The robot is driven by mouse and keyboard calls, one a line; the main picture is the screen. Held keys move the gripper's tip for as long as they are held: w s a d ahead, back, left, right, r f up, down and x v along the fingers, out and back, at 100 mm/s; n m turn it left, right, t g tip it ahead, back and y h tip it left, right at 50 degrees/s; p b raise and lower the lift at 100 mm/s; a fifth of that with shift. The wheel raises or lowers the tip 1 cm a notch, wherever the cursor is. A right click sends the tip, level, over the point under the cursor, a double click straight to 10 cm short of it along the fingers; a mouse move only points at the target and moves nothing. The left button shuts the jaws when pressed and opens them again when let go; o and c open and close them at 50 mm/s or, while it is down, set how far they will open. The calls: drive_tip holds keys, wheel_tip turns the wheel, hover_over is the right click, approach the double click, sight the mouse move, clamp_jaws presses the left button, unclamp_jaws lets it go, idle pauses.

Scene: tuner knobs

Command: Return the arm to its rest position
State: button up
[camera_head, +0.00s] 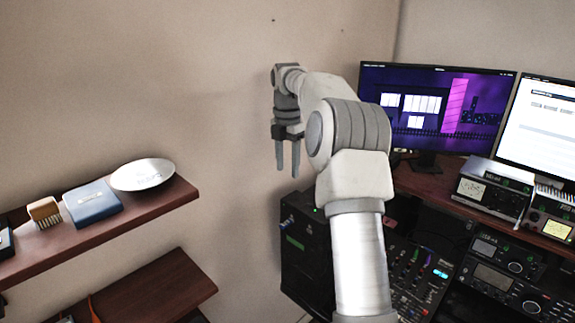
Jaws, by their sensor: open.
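My gripper (287,154) hangs at the end of my raised arm, near the middle of the head view. Nothing shows between the fingers. My arm rises from the bottom right of centre and bends over to the left at the top. The gripper appears in front of the bare wall (200,80), left of the desk equipment; its distance from the wall is hard to tell.
At left, a wooden shelf (150,212) holds a white dish (142,174), a blue box (92,202) and a brush (44,211). A lower shelf (150,294) is below. At right are two monitors (432,104), radio units (494,189) and a mixer panel (418,274). A dark case (306,250) stands below my gripper.

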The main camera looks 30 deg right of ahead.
idle(0.4)
drive_tip(key=s+a+r+m+t+h+b, duration=0.1)
drive_tip(key=s+a+r+m, duration=0.35)
drive_tip(key=s+a, duration=0.2)
drive_tip(key=s+a+r+m+t+b, duration=0.1)
drive_tip(key=s+a+r+m, duration=0.2)
drive_tip(key=s+a+m, duration=0.3)
drive_tip(key=s+a+f+m+t, duration=0.1)
drive_tip(key=s+a+f+m, duration=0.1)
drive_tip(key=s, duration=0.5)
drive_tip(key=s+a+f+m+t+b, duration=0.1)
drive_tip(key=s+a+f+m, duration=0.1)
drive_tip(key=s+m, duration=0.3)
drive_tip(key=s+a+f+m+t+y+b, duration=0.1)
drive_tip(key=s+f+m, duration=0.3)
drive_tip(key=s, duration=0.5)
drive_tip(key=shift+s+a+f+t, duration=0.2)
drive_tip(key=shift+s+a+t, duration=0.15)
drive_tip(key=shift+a, duration=0.35)
drive_tip(key=shift+m, duration=0.25)
drive_tip(key=shift+c, duration=0.4)
drive_tip(key=shift+d, duration=0.1)
